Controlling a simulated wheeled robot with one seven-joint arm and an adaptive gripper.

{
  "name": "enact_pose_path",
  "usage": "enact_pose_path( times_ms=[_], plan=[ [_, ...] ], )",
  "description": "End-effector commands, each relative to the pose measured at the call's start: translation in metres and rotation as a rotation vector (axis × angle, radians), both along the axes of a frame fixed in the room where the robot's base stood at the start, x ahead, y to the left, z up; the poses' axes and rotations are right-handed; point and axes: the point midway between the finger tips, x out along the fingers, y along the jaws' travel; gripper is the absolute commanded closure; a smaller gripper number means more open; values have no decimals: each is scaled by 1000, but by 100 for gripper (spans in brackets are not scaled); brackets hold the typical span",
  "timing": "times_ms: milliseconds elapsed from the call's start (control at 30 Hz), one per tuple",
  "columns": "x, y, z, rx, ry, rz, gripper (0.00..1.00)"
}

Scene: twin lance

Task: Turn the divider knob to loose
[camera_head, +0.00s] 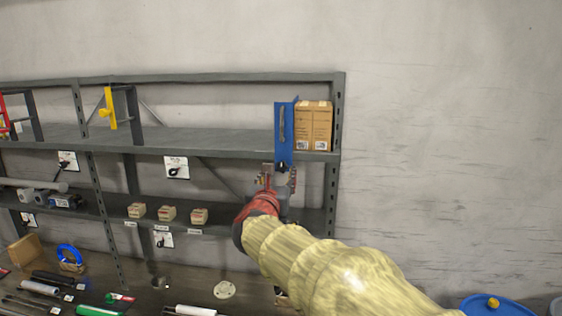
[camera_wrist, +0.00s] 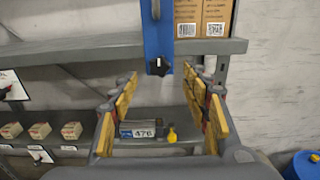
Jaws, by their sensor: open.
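A blue divider (camera_head: 284,125) stands upright at the right end of the upper shelf; it also shows in the wrist view (camera_wrist: 157,32). A black star-shaped knob (camera_wrist: 158,67) with a small white mark at its top sits at the divider's lower end, below the shelf's front edge. In the head view the knob (camera_head: 283,167) is small and close to my gripper (camera_head: 279,179). In the wrist view my gripper (camera_wrist: 160,82) is open, its yellow-padded fingers spread to left and right. The knob appears between and just beyond the fingertips. Contact cannot be told.
Cardboard boxes (camera_head: 313,126) stand right of the divider. The grey upper shelf's edge (camera_wrist: 80,44) runs close to the fingers. On the lower shelf are a box marked 476 (camera_wrist: 140,130), a yellow item (camera_wrist: 172,134) and small boxes (camera_head: 168,213). The wall at right is clear.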

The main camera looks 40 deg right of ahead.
Motion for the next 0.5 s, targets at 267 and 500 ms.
enact_pose_path(
  times_ms=[267, 500],
  plan=[
    [28, -33, -1, -2, 6, 1, 53],
    [43, -49, -1, -3, 5, 3, 53]
  ],
)
